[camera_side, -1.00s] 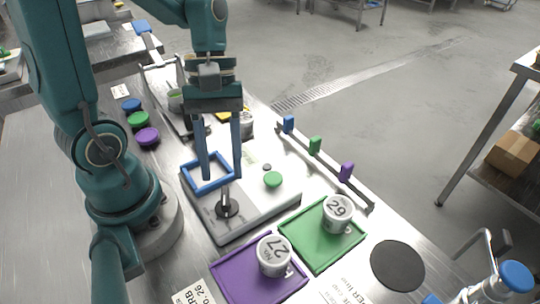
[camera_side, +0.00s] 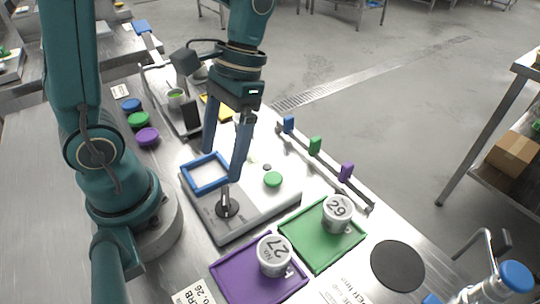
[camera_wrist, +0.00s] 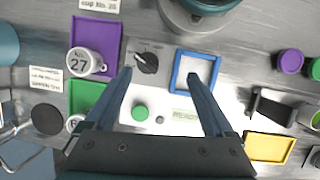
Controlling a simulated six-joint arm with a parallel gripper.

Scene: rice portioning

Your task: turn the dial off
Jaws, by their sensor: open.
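The black dial (camera_side: 227,208) sits on the front left part of a grey machine (camera_side: 262,212). In the wrist view the round dial (camera_wrist: 147,63) has a light mark on its face, but its setting is too small to read. My gripper (camera_side: 221,165) is open and empty above the machine, with its fingers tilted in the side view. In the wrist view the dial lies between the fingertips (camera_wrist: 158,74), closer to the left one. I cannot tell how high the fingertips are above it.
A blue square frame (camera_side: 206,174) and a green button (camera_side: 272,179) are on the machine close to the dial. Cup 27 (camera_side: 274,256) stands on a purple tray (camera_side: 233,285), cup 29 (camera_side: 338,214) on a green tray (camera_side: 300,244). A rail with coloured tabs (camera_side: 314,146) runs behind.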

